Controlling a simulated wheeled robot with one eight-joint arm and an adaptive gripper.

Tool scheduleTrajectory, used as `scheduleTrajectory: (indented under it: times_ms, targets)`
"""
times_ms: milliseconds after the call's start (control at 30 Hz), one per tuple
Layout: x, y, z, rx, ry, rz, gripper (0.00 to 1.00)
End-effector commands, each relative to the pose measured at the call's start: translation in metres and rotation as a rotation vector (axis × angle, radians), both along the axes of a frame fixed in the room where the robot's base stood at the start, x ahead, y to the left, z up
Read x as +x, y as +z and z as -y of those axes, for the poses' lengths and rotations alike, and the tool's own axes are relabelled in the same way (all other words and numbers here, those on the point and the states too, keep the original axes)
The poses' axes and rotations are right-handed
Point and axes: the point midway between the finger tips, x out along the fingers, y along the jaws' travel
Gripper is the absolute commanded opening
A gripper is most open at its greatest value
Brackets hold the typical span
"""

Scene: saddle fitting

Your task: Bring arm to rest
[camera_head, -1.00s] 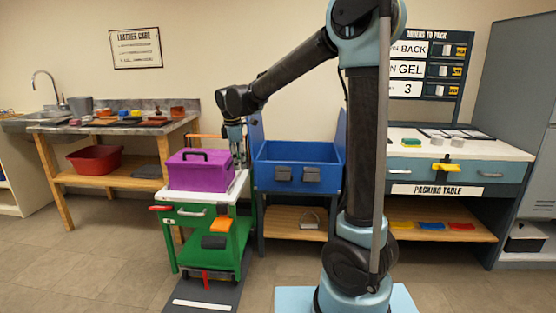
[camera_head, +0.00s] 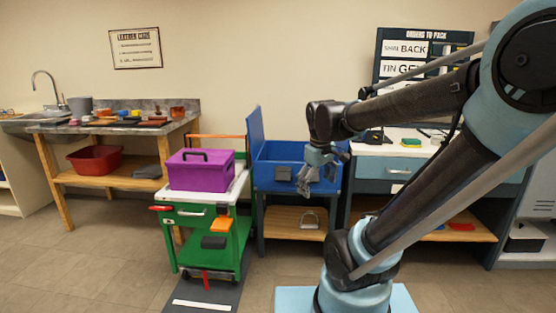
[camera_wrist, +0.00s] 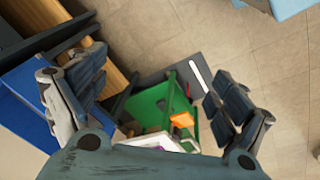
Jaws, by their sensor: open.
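My gripper (camera_head: 311,182) hangs in front of the blue bin in the head view, fingers pointing down. In the wrist view my gripper (camera_wrist: 155,105) shows its two fingers spread wide apart with nothing between them. My arm is folded to the right side of the head view and hides part of the packing table. Below the fingers in the wrist view lie the floor and the green cart (camera_wrist: 165,102).
The green cart (camera_head: 212,250) carries a purple box (camera_head: 200,172). The blue bin (camera_head: 275,155) stands on a shelf unit beside it. The packing table (camera_head: 380,172) is at the right, a wooden workbench (camera_head: 60,178) at the left. Open floor lies in front.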

Motion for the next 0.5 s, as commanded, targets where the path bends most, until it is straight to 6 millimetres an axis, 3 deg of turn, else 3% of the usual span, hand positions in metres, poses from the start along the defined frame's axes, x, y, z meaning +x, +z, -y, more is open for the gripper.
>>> scheduleTrajectory:
  times_ms: [200, 500]
  targets:
    - [-0.050, -0.031, 0.033, 0.052, -0.249, 0.007, 0.92]
    - [-0.103, -0.077, 0.058, 0.115, -0.548, 0.015, 0.92]
